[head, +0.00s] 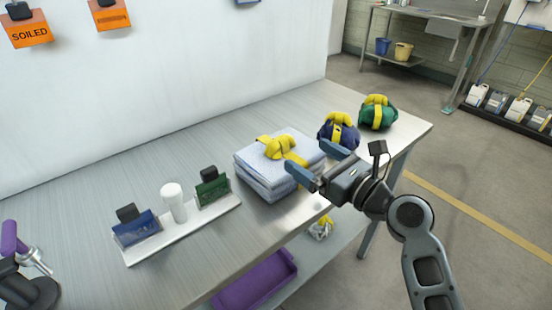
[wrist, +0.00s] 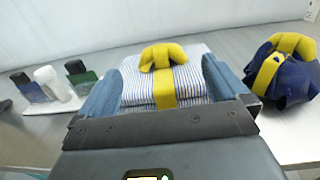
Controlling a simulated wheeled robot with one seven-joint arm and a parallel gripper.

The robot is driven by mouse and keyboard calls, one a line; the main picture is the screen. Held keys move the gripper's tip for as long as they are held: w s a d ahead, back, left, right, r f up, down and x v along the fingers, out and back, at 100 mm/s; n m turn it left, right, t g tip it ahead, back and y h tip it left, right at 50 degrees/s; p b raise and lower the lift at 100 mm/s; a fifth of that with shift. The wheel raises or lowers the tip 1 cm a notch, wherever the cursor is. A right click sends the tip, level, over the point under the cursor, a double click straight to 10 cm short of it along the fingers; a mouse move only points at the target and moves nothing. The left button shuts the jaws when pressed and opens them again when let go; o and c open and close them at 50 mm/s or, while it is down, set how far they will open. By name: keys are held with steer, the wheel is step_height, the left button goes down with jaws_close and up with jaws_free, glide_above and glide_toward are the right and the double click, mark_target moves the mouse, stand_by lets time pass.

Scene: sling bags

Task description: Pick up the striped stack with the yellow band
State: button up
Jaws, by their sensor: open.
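The striped stack (head: 262,175) is a folded blue-and-white striped pile on the metal table, with a yellow band (head: 290,157) around it and a padded yellow handle on top. In the wrist view the striped stack (wrist: 191,76) lies straight ahead, its yellow band (wrist: 163,88) running down the front. My gripper (head: 325,167) is at the stack's right side in the head view. In the wrist view my gripper (wrist: 160,88) has its blue fingers spread wide, one to each side of the stack in the picture. Nothing is held. Contact with the stack cannot be told.
A navy bundle (head: 338,132) and a green bundle (head: 377,114), both with yellow straps, sit right of the stack. A white tray (head: 188,233) with two small packs and a white cylinder (head: 173,203) lies left. A purple bin (head: 255,281) is on the lower shelf.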

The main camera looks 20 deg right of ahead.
mark_target(286, 141)
steer(key=x, duration=0.7)
steer(key=shift+w+a+f, duration=0.1)
steer(key=shift+w+a, duration=0.1)
steer(key=shift+w, duration=0.1)
steer(key=c, duration=1.8)
